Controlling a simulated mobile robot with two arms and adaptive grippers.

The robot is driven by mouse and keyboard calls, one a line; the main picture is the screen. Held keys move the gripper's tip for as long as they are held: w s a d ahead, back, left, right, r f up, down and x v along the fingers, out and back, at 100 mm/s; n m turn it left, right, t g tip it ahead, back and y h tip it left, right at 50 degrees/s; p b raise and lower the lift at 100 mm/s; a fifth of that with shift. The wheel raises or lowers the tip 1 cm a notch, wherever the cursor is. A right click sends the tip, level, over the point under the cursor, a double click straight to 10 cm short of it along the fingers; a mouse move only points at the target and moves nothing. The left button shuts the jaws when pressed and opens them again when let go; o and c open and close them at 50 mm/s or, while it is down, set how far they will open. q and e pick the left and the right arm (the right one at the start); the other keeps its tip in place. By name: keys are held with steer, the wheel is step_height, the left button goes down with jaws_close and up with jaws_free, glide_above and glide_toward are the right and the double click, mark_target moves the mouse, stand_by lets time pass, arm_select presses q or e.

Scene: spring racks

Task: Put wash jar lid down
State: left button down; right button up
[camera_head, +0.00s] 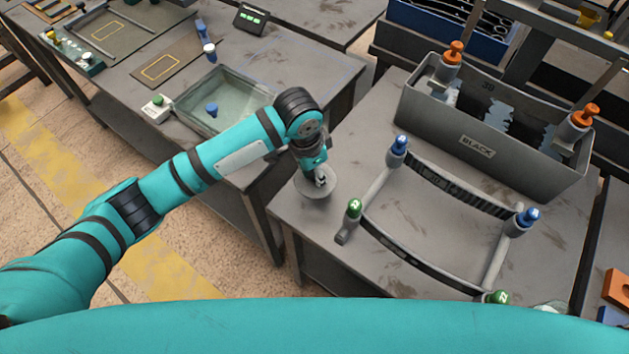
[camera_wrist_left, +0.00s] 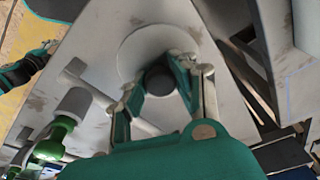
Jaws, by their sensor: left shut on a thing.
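The wash jar lid is a round grey disc (camera_head: 316,188) at the left corner of the right-hand grey table in the head view. In the left wrist view the pale disc (camera_wrist_left: 150,38) shows with a dark round knob (camera_wrist_left: 157,78) in its middle. My left gripper (camera_head: 321,181) points down over the disc and is shut on its knob. In the left wrist view the gripper's fingers (camera_wrist_left: 158,88) stand on both sides of the knob. I cannot tell whether the disc touches the table. My right gripper is not in view.
A rack frame with green knobs (camera_head: 354,207) and blue knobs (camera_head: 398,147) lies on the table (camera_head: 400,215) just right of the disc. A grey tank labelled BLACK (camera_head: 477,147) stands behind it. A glass tray (camera_head: 222,92) sits on the left table.

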mark_target(309, 183)
arm_select(q)
steer(key=shift+f+p, duration=0.35)
steer(key=shift+f, duration=2.05)
steer(key=shift+f, duration=0.1)
steer(key=c, duration=1.1)
jaws_free()
steer(key=shift+o, duration=0.2)
steer(key=r, duration=0.4)
steer(key=a+r+b, duration=0.1)
steer(key=r, duration=0.3)
steer(key=s+r, duration=0.1)
steer(key=r, duration=0.3)
steer(key=shift+a, duration=0.25)
